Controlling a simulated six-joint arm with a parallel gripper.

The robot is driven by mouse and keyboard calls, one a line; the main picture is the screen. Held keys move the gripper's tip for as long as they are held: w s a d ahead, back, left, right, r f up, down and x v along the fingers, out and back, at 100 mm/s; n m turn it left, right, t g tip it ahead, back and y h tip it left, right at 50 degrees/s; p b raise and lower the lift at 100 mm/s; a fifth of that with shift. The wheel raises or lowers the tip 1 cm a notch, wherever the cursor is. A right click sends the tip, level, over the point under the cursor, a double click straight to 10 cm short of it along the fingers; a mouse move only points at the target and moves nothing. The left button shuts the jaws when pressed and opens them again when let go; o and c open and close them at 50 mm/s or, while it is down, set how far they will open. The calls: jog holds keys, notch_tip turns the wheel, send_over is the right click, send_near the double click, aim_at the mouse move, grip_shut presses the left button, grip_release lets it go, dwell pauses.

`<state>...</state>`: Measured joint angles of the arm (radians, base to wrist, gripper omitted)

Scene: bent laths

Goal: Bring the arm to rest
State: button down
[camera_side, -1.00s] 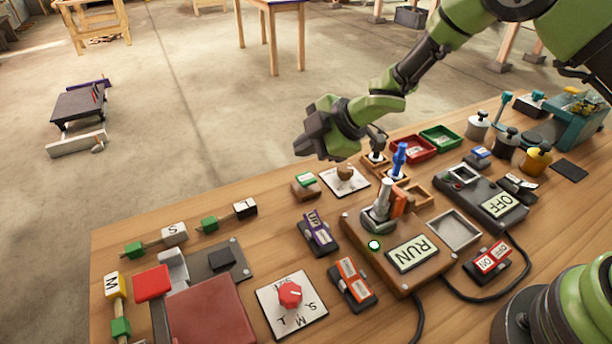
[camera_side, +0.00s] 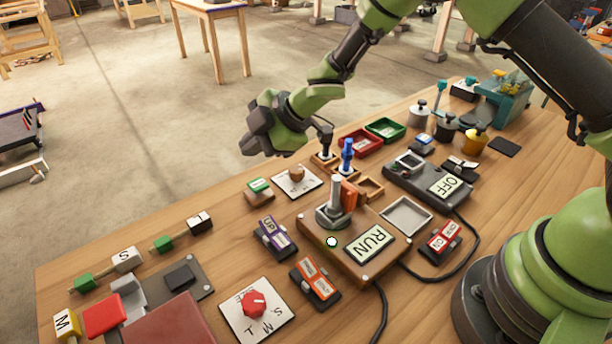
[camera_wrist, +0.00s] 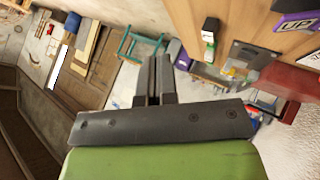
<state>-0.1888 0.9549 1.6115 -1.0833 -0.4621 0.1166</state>
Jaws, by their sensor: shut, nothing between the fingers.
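My gripper (camera_side: 256,134) is at the end of my green arm, over the far edge of the wooden bench (camera_side: 230,232) in the side view. It is raised and clear of everything on the bench. In the wrist view its two dark fingers (camera_wrist: 154,72) are together with nothing between them. The wrist view looks past the fingers to the floor, with the bench edge at the upper right.
A wooden box with a RUN plate (camera_side: 370,243) and a grey lever (camera_side: 335,198) stands mid-bench. A grey box marked OFF (camera_side: 444,187) is to its right. Red (camera_side: 361,143) and green (camera_side: 385,129) trays lie at the back. Open floor lies beyond the bench.

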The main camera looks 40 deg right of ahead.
jog(key=s+d+r+m+t+h, duration=0.1)
jog(key=s+d+r+m+h, duration=0.2)
jog(key=d+r+m, duration=0.45)
jog(key=s+d+r+m+t+h, duration=0.2)
jog(key=s+d+r+m+h, duration=0.15)
jog(key=r, duration=0.75)
jog(key=s+r+m+g+y, duration=0.2)
jog(key=s+m, duration=0.8)
jog(key=s, duration=1.3)
jog(key=shift+d+g, duration=0.35)
jog(key=shift+g, duration=0.05)
